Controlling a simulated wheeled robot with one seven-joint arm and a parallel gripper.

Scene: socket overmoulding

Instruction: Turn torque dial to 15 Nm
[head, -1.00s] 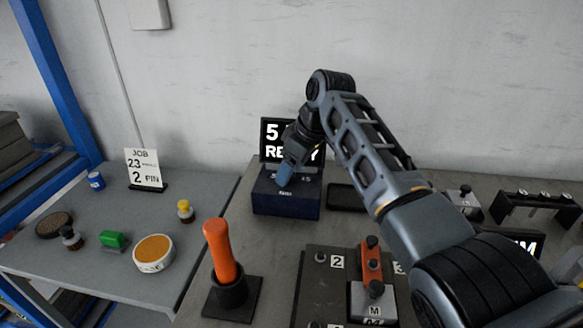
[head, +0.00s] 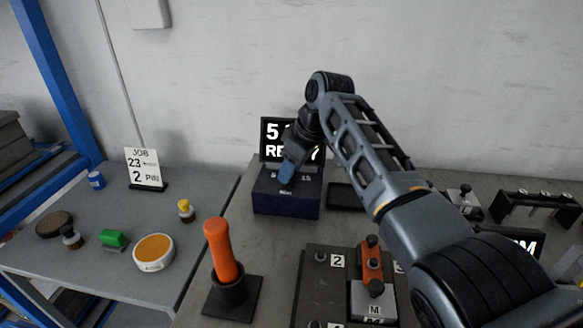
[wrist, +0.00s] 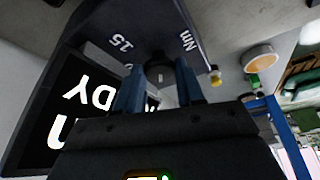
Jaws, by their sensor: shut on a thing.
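The torque unit (head: 285,203) is a dark blue box on the bench, with "15" and "Nm" printed on its top. Its screen (head: 272,139) behind shows a "5" and part of "READY", partly hidden by my arm. My gripper (head: 288,176) is over the top of the box. In the wrist view my gripper's two blue fingers (wrist: 158,88) are shut on the round dark dial (wrist: 158,68). The "15" mark (wrist: 121,43) lies beside the dial. I cannot tell which mark the dial points to.
An orange-handled tool (head: 220,250) stands in a black holder in front of the box. A dark fixture plate (head: 318,290) with an orange clamp lies to the right. A job card (head: 142,168) reading "2 PIN" stands on the left table. A black rack (head: 538,205) stands at right.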

